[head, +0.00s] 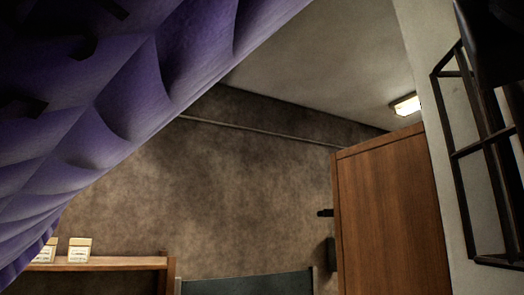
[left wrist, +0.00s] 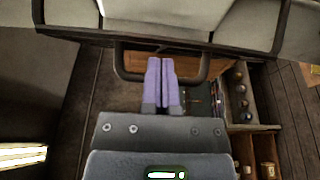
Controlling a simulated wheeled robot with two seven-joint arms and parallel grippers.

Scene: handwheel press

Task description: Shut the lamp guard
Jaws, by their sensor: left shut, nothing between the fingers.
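In the left wrist view a dark barred frame (left wrist: 278,25) with pale panels behind it crosses the top, and a dark loop like a handle (left wrist: 121,62) hangs below it. This looks like the lamp guard, but I cannot tell how far open it stands. My left gripper (left wrist: 162,62) has its purple fingers together, with nothing between them. The fingertips overlap the loop in the picture; I cannot tell whether they touch it. In the head view a black barred frame (head: 457,152) stands at the right edge, possibly the same guard. My right gripper is not in view.
A close purple ridged surface blocks the head view's upper left. A wooden cabinet (head: 385,215) stands at right, below a lit ceiling lamp (head: 405,105). A wooden shelf (head: 115,263) holds small boxes. Wooden compartments (left wrist: 243,128) show at right in the left wrist view.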

